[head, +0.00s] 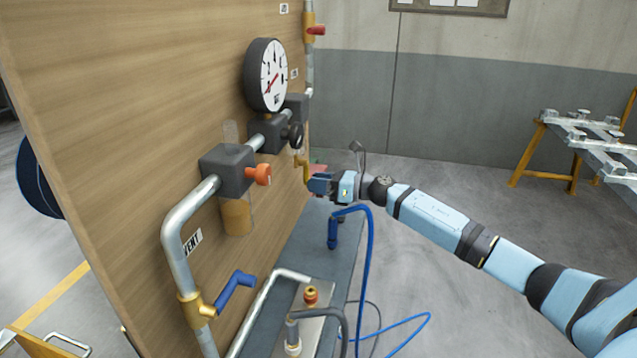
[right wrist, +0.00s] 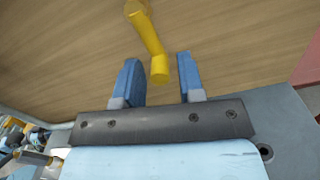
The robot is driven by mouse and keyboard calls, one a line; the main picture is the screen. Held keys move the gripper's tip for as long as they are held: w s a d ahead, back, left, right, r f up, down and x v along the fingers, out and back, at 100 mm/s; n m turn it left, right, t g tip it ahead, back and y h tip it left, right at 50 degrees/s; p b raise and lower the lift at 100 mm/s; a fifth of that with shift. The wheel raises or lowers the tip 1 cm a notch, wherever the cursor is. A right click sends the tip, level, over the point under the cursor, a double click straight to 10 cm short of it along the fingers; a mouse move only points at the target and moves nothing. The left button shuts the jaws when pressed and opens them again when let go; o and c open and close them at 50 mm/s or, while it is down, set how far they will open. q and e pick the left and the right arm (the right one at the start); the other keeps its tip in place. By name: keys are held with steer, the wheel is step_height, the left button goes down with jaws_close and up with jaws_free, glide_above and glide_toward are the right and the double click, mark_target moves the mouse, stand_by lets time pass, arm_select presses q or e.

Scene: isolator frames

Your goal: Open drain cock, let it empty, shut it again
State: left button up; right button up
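A small yellow bent lever or pipe piece (head: 304,166) projects from the wooden panel below the black fittings; I take it for the drain cock, though no label for it is readable. In the right wrist view the yellow piece (right wrist: 150,37) hangs down, its lower end between the fingertips with a gap on both sides. My right gripper (head: 314,183) is at the panel beside this piece. In the right wrist view the right gripper (right wrist: 158,66) is open and empty. My left gripper is not in view.
The wooden panel (head: 130,120) carries a gauge (head: 272,76), an orange knob (head: 258,174) and a blue-handled valve (head: 235,288). A blue hose (head: 370,260) loops below my right arm. A trestle (head: 527,152) stands at right; the floor between is largely clear.

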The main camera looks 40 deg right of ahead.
jaws_close()
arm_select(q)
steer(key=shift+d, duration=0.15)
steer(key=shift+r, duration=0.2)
arm_select(e)
steer(key=shift+s, duration=0.1)
arm_select(q)
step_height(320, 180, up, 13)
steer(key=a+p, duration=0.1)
steer(key=p, duration=1.4)
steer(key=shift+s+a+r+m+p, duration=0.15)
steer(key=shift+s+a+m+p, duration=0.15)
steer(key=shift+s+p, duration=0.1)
arm_select(e)
steer(key=s+a+r+m, duration=0.3)
steer(key=r+m, duration=0.2)
steer(key=m, duration=1.3)
steer(key=shift+a, duration=0.4)
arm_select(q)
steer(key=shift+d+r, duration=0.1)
arm_select(e)
steer(key=shift+r, duration=0.1)
